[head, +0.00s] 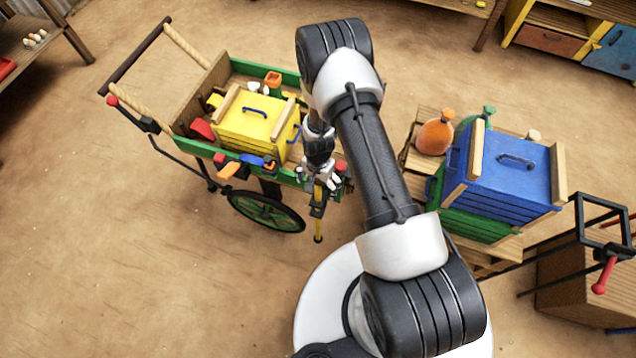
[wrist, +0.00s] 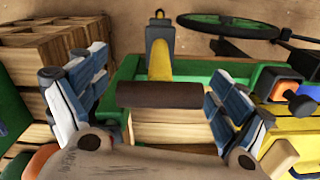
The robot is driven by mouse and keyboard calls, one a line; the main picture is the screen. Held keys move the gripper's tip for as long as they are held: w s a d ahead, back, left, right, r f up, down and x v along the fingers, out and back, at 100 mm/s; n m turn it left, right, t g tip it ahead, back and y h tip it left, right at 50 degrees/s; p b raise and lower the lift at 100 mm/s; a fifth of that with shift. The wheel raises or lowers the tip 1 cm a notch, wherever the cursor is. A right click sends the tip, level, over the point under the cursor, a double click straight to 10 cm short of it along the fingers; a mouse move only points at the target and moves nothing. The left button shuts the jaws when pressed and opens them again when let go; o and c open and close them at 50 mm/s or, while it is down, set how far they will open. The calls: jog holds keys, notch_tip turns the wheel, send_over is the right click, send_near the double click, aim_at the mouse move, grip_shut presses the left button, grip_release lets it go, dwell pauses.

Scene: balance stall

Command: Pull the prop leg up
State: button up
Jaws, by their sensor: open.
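The prop leg (head: 318,228) is a yellow rod at the near right end of the green cart (head: 207,151). It hangs down in a dark bracket, with its dark foot low. In the wrist view the yellow leg (wrist: 159,62) shows beyond the green cart edge, between dark bracket sides. My gripper (head: 324,183) is just above the leg in the head view, pointing down. In the wrist view my gripper (wrist: 158,108) has its fingers wide apart. A dark brown bar (wrist: 160,95) lies across the gap between them; I cannot tell whether either finger touches it.
A yellow crate (head: 257,121) and small goods load the cart, and a spoked wheel (head: 266,211) stands below. Open floor lies at left and front.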

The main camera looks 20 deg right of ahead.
notch_tip(320, 180, up, 12)
jog(key=shift+f, duration=0.15)
dwell(0.7)
notch_tip(320, 180, up, 24)
jog(key=s+n+t+b, duration=0.2)
jog(key=s+n, duration=0.1)
jog(key=n, duration=0.1)
jog(key=s+r+n+t, duration=0.1)
jog(key=s+r+n, duration=0.1)
jog(key=s+r, duration=0.4)
jog(key=s+r+n+t+b, duration=0.1)
jog(key=s+r+n, duration=0.2)
jog(key=s, duration=0.9)
notch_tip(320, 180, up, 3)
jog(key=shift+s+r+t, duration=0.1)
jog(key=shift+s+t, duration=0.15)
jog(key=shift+t, duration=0.05)
jog(key=shift+c, duration=0.6)
